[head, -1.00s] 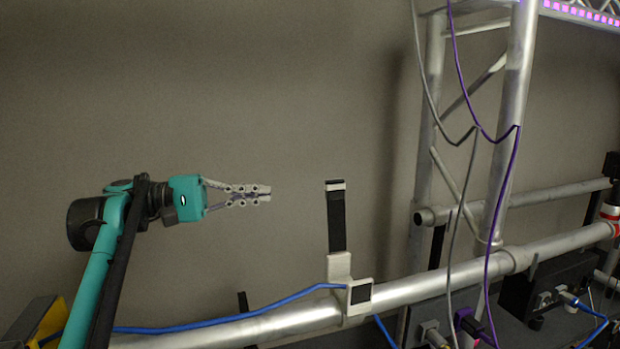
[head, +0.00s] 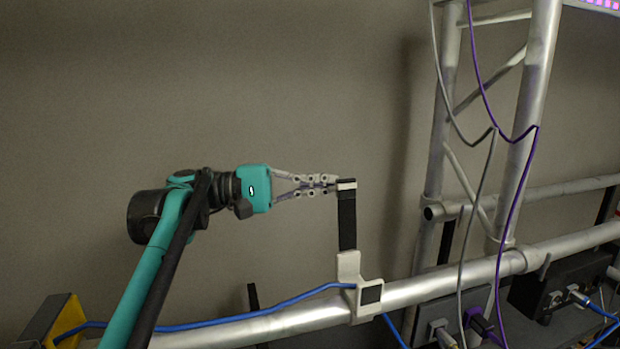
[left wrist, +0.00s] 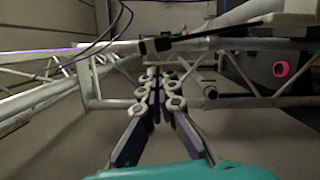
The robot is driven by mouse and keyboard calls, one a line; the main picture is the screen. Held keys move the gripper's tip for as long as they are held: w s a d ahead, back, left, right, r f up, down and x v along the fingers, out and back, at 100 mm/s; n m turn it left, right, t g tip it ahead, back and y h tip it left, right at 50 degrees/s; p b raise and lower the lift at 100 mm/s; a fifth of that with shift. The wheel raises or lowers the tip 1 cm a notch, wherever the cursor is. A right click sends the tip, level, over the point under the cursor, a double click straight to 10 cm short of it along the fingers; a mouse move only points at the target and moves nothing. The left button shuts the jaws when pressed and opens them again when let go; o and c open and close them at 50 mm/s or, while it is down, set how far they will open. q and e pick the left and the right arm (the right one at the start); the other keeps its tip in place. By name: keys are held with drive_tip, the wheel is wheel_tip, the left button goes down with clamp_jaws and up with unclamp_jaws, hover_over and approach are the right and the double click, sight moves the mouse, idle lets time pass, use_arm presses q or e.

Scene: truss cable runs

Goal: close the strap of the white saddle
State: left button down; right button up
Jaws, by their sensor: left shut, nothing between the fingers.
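The white saddle (head: 348,270) sits on the horizontal silver tube, with the blue cable (head: 270,307) running into it. Its black strap (head: 347,220) stands upright from the saddle, open, with a white band near its top end. My left gripper (head: 333,184) is shut and empty, its tips pointing right at the height of the strap's top. The tips look close beside the strap; I cannot tell whether they touch. In the left wrist view the shut fingertips (left wrist: 155,74) lie just below a dark band that looks like the strap (left wrist: 215,34). My right gripper is not in view.
The silver tube (head: 430,287) runs across the front. An upright truss (head: 535,90) with hanging grey and purple cables (head: 513,205) stands to the right. A black box with plugs (head: 555,285) is at the lower right.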

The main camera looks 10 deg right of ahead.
sight(336, 184)
use_arm(q)
drive_tip(key=shift+s+d+r+m+p, duration=0.1)
drive_tip(key=shift+s+r+m+p, duration=0.1)
drive_tip(key=shift+s+m, duration=0.3)
drive_tip(key=shift+s+d+r+m+p, duration=0.1)
drive_tip(key=shift+s+r+m+p, duration=0.15)
drive_tip(key=shift+s, duration=0.35)
drive_tip(key=shift+s+d+r+m+p, duration=0.1)
drive_tip(key=shift+s+r+m+p, duration=0.1)
drive_tip(key=shift+s+m, duration=0.3)
drive_tip(key=s+d+f+m+t+y+b, duration=0.1)
drive_tip(key=s+f+m, duration=0.3)
drive_tip(key=s+m, duration=0.3)
drive_tip(key=s+d+f+m+t+y+b, duration=0.1)
drive_tip(key=s+f+m+t+y, duration=0.1)
drive_tip(key=s+f+m, duration=0.3)
drive_tip(key=shift+s+d+m+t, duration=0.35)
drive_tip(key=shift+s+m, duration=0.5)
drive_tip(key=shift+s, duration=0.2)
